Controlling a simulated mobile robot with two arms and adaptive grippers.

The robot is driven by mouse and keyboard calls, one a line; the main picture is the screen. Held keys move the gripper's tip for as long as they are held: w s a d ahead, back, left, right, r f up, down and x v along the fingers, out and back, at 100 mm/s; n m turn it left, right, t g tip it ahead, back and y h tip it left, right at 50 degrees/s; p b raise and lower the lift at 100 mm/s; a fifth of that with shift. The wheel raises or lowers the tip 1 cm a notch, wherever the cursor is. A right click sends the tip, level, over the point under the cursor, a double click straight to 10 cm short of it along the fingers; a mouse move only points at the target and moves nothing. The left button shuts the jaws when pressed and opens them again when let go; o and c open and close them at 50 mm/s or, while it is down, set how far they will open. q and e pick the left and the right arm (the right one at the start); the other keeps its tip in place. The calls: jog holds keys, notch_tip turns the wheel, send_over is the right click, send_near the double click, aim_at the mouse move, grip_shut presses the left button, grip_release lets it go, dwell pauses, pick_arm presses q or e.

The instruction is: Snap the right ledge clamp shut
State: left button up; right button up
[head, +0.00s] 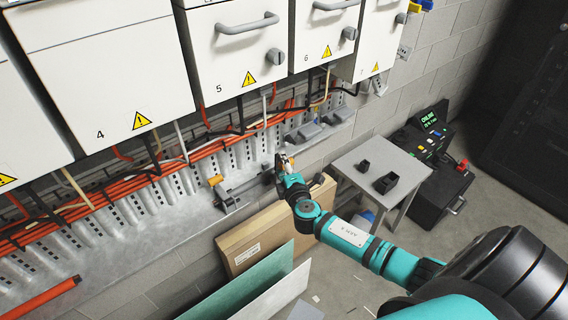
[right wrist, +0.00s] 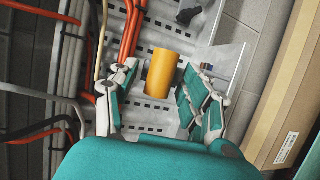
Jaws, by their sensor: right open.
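My right gripper (head: 282,163) is at the right end of a grey bar fixture (head: 243,188) on the metal ledge (head: 150,225). In the right wrist view the gripper (right wrist: 160,92) is open, with its fingers on either side of an orange cylindrical handle (right wrist: 160,74). The handle looks like the right ledge clamp's; a gap shows on its left, and I cannot tell whether the right finger touches it. In the head view the gripper mostly hides this clamp. Another orange knob (head: 215,181) stands at the bar's left end. My left gripper is not in view.
Orange cables (head: 130,175) run along the ledge below white numbered cabinets (head: 240,50). A cardboard box (head: 262,232) and leaning panels (head: 245,290) stand below the ledge. A grey table (head: 350,165) with small black boxes (head: 386,183) stands to the right.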

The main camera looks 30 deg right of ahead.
jog(key=shift+w, duration=0.2)
jog(key=shift+s, duration=0.1)
jog(key=c, duration=0.9)
jog(key=shift+f, duration=0.1)
grip_shut()
